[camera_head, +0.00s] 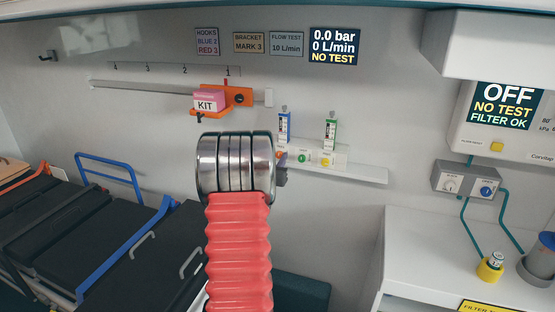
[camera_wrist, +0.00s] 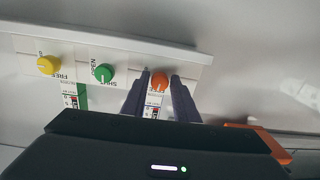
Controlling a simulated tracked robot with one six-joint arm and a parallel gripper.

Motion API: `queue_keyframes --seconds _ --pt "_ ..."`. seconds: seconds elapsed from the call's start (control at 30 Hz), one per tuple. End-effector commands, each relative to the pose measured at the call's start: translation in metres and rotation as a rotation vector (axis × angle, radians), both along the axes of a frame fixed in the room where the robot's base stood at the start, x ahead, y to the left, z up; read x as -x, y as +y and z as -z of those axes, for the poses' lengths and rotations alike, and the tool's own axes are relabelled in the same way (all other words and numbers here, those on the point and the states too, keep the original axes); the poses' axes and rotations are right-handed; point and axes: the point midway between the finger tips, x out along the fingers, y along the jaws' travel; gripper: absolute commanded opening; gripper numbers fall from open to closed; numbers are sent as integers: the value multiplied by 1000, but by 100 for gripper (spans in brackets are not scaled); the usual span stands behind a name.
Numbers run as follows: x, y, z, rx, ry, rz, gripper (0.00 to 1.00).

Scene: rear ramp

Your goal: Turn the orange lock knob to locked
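The orange knob (camera_wrist: 160,81) shows in the wrist view between the two fingers of my gripper (camera_wrist: 160,88), beside a green knob (camera_wrist: 104,74) and a yellow knob (camera_wrist: 48,65) on a white wall panel. My fingers stand on either side of the orange knob; I cannot tell whether they touch it. The orange knob's own lettering is hidden or too small to read. In the head view the orange knob (camera_head: 282,155) is at the panel's left end, partly hidden by my arm. Only a dark bit of my gripper (camera_head: 281,175) shows past the arm there.
An orange bracket (camera_head: 239,97) with a pink kit box (camera_head: 208,99) sits on a wall rail above left. Blue (camera_head: 284,127) and green (camera_head: 330,131) labelled tags stand above the panel. A white counter (camera_head: 420,225) is at right, a black stretcher (camera_head: 85,235) at left.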

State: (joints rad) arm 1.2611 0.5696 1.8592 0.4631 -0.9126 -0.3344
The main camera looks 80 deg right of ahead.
Motion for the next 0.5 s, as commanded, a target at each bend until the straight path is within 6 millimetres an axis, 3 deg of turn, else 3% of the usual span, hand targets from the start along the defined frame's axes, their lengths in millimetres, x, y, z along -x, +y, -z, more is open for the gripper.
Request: queue_keyframes --seconds 0.37,0.5 --pt "0 0 0 0 0 0 0" --pt "0 0 0 0 -2 0 0"
